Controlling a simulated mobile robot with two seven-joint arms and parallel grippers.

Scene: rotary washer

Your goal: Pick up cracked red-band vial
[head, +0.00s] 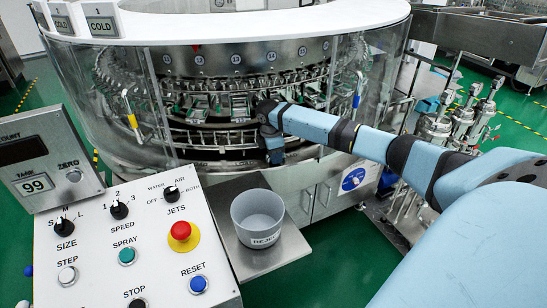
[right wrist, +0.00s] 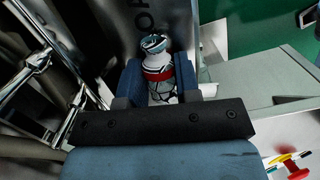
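The red-band vial (right wrist: 159,74) shows in the right wrist view, a clear bottle with a red band and dark crack-like lines on its glass. It sits between the two blue fingers of my right gripper (right wrist: 160,80), which appear to touch it on both sides. Its lower end is partly hidden by the gripper body. In the head view my right gripper (head: 273,148) is at the front edge of the rotary washer (head: 240,75), pointing down. The vial cannot be made out there. My left gripper is not in view.
A grey reject cup (head: 258,207) stands on a steel shelf (head: 285,250) in front of the washer. A control panel (head: 130,240) with knobs and a red button is at the left. Curved clear guards (head: 125,90) flank the washer opening. Steel canisters (head: 437,125) stand at the right.

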